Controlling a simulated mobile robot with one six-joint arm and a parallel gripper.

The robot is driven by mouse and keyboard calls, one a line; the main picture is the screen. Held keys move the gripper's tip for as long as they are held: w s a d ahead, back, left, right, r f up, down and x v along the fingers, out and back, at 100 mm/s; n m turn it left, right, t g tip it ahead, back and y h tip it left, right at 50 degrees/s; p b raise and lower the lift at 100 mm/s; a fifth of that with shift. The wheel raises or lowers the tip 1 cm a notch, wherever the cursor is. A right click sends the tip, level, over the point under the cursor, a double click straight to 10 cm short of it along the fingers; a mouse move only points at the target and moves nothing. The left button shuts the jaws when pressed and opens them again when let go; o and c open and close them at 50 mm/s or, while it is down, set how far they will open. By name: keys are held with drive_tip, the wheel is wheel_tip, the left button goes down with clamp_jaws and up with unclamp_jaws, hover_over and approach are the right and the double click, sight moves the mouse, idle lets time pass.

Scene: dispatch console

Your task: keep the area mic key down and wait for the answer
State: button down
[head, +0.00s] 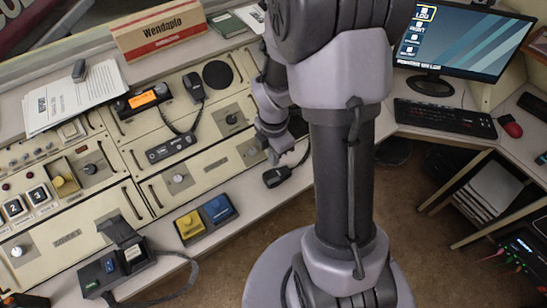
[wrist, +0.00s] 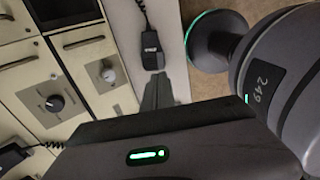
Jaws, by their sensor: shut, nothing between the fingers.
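A black hand mic (head: 277,177) lies at the console's front edge, just below my gripper (head: 273,157) in the head view. In the wrist view a black mic (wrist: 150,50) with a small white label and a cord lies on the pale edge strip. My gripper (wrist: 158,78) is shut and empty, its tips pointing at the mic's lower end. I cannot tell whether they touch it or whether any key is pressed. Another black mic (head: 194,85) with a coiled cord lies farther back. I cannot read which one is the area mic.
A blue box (head: 218,210) and a yellow box (head: 189,225) sit at the front edge. A black unit with buttons (head: 118,265) stands left of them. A monitor (head: 455,40) and keyboard (head: 445,118) are on the right desk. Brown floor lies between.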

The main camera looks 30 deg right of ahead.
sight(273, 180)
wheel_tip(273, 180, down, 10)
drive_tip(key=b, duration=0.4)
drive_tip(key=shift+r, duration=0.2)
